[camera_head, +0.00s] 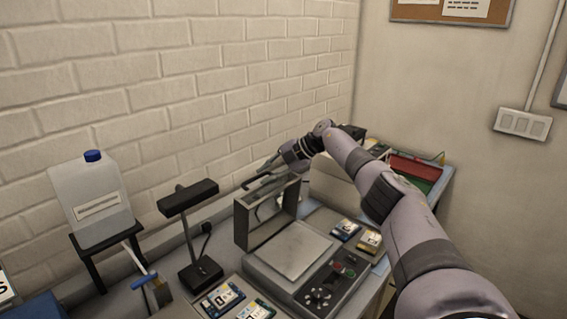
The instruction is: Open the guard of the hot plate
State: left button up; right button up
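The hot plate (292,256) sits on the bench at the lower middle, with a pale square top and a dark control panel with buttons at its front right. Its guard (267,214), a grey frame with a clear pane, stands upright at the back left of the plate. The plate's top is uncovered. My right gripper (260,182) is at the guard's top edge, its dark fingers pointing left. Whether the fingers touch the guard or are parted cannot be made out. My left gripper is not in view.
A white jug with a blue cap (92,196) stands on a dark stand at left. A black lamp-like stand (200,262) is left of the hot plate. Labelled packs (368,241) lie right of it, others in front. A red tray (414,170) is at the back right. A brick wall runs behind.

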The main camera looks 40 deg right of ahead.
jog(key=v, duration=0.7)
jog(key=shift+s+r, duration=0.25)
jog(key=shift+d, duration=0.15)
